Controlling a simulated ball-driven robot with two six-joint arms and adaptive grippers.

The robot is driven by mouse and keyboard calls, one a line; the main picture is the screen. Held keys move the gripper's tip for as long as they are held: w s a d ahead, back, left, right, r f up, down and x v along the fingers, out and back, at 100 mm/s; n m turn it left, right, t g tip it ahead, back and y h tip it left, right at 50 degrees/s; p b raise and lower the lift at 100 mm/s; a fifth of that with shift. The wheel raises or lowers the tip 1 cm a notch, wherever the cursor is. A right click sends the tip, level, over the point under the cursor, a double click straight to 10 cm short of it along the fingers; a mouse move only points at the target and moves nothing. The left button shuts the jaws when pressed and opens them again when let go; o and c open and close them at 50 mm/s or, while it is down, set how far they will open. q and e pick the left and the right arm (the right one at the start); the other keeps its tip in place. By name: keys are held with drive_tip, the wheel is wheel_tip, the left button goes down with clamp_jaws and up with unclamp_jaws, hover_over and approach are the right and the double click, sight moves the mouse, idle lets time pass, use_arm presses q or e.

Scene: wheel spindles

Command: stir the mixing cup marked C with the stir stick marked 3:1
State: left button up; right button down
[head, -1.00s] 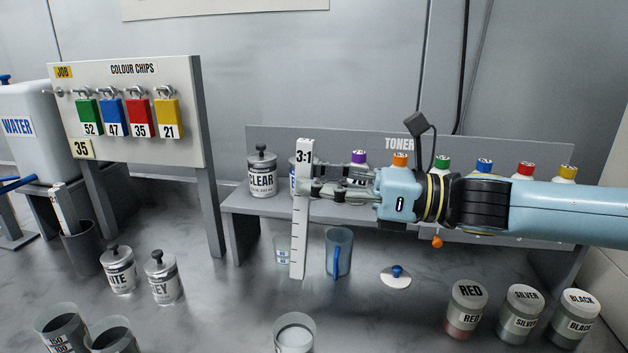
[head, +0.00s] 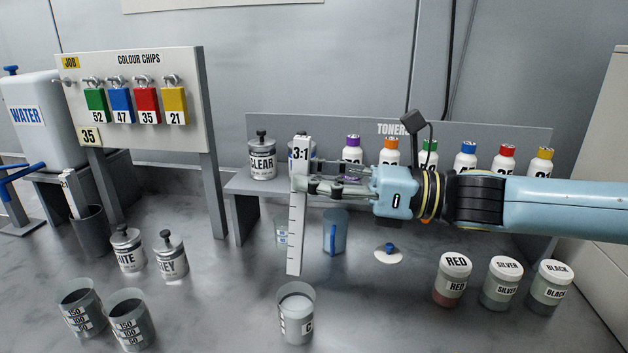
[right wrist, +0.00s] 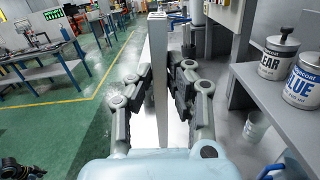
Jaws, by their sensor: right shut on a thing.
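The stir stick marked 3:1 (head: 297,232) is held nearly upright in my right gripper (head: 312,178), a little tilted, its lower end in the air. The stick also shows between the fingers in the right wrist view (right wrist: 158,80). The right gripper is shut on the upper part of the stick, below the 3:1 label. The mixing cup marked C (head: 297,325) stands on the bench at the lower middle with pale contents. In the picture the stick's lower end is just above the cup's rim, apart from it. My left gripper is not in view.
Two graduated cups (head: 132,325) stand at the lower left, near two lidded cans (head: 170,257). A clear jug with a blue handle (head: 336,235) and a small lid (head: 388,254) are behind cup C. RED, SILVER and BLACK jars (head: 502,285) stand right. Toner bottles (head: 467,163) line the shelf.

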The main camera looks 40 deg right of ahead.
wheel_tip(320, 180, down, 13)
drive_tip(key=b, duration=1)
drive_tip(key=shift+r, duration=0.1)
drive_tip(key=shift+b, duration=0.3)
